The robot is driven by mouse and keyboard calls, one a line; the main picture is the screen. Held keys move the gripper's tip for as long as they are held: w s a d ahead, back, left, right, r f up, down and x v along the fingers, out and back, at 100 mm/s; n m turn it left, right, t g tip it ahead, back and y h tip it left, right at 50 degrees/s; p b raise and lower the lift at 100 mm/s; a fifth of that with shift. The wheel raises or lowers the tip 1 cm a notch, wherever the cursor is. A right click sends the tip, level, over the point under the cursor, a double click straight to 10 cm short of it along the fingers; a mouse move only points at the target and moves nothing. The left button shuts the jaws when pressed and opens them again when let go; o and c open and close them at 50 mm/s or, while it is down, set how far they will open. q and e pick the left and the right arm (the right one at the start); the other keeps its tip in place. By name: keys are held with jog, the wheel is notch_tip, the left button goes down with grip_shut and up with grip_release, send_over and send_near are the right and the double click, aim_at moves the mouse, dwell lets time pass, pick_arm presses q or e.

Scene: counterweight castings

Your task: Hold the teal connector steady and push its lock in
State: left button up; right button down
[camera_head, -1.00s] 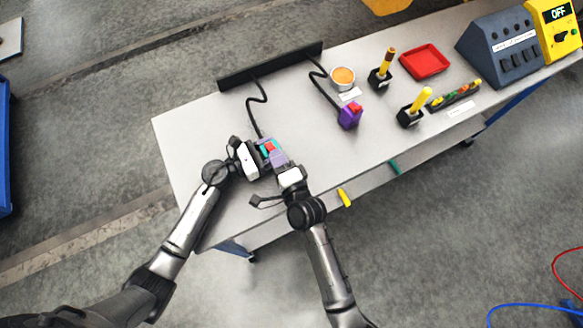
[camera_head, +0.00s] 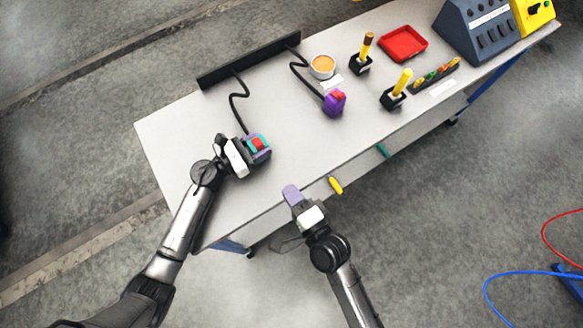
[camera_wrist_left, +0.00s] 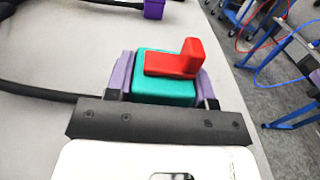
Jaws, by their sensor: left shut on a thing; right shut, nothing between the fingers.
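The teal connector (camera_head: 264,138) sits at the left part of the bench, at the end of a black cable. Its red lock (camera_head: 258,144) lies on top. In the left wrist view the lock (camera_wrist_left: 176,61) is a bar across the teal body (camera_wrist_left: 163,91) with a raised tab at its right end; I cannot tell how deep it sits. My left gripper (camera_head: 257,149) is shut on the connector, lavender fingers on both sides (camera_wrist_left: 164,78). My right gripper (camera_head: 291,192) is shut and empty near the front edge, apart from the connector.
A purple connector (camera_head: 333,105) with a red top stands right on its own cable. Behind are a cup (camera_head: 322,67), two yellow-handled tools in black holders (camera_head: 393,100), a red tray (camera_head: 403,44) and a dark console (camera_head: 478,32). A black rail (camera_head: 248,62) lines the back edge.

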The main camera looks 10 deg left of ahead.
pick_arm(q)
jog(key=o, duration=1.1)
jog(key=shift+a, duration=0.1)
